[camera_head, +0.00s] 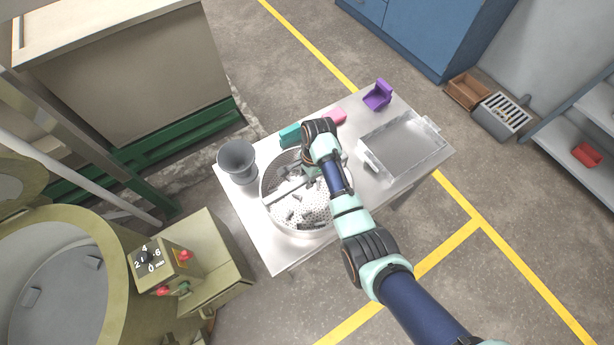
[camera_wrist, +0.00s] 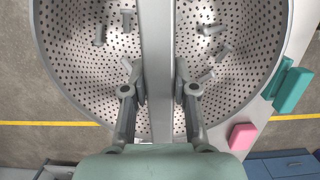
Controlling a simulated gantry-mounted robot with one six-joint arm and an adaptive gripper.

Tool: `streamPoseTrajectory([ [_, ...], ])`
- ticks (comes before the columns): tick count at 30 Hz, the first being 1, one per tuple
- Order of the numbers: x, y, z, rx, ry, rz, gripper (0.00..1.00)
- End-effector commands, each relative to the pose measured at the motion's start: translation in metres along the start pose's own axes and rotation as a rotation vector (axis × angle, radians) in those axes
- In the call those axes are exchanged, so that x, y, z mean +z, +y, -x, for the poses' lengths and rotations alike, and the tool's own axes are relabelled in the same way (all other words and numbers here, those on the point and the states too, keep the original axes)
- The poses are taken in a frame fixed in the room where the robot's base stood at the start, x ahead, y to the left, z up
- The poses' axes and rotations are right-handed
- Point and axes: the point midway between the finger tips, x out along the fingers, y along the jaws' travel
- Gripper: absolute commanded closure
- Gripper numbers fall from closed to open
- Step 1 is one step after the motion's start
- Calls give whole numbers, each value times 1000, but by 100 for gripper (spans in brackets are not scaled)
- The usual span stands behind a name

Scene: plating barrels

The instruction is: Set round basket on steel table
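The round basket (camera_head: 284,217) is a perforated metal bowl with a flat bar across its top and several small grey parts inside. It is over the left part of the steel table (camera_head: 268,250); I cannot tell whether it rests there or hangs just above. My gripper (camera_head: 311,172) is over the basket's middle. In the wrist view, my gripper (camera_wrist: 159,85) has one finger on each side of the basket's bar (camera_wrist: 160,40), close against it, and looks shut on it. My arm hides the basket's right side in the head view.
A grey bucket (camera_head: 238,160) stands left of the basket. A teal block (camera_head: 290,135) and a pink block (camera_head: 336,117) lie behind it. A clear tray (camera_head: 405,146) and purple holder (camera_head: 378,95) occupy the table's right. An olive machine with a control box (camera_head: 165,268) stands at lower left.

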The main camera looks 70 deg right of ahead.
Motion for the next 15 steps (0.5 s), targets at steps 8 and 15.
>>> streamPoseTrajectory([
  [8,0,0,0,0,0,0,49],
  [15,0,-1,11,-2,1,0,49],
])
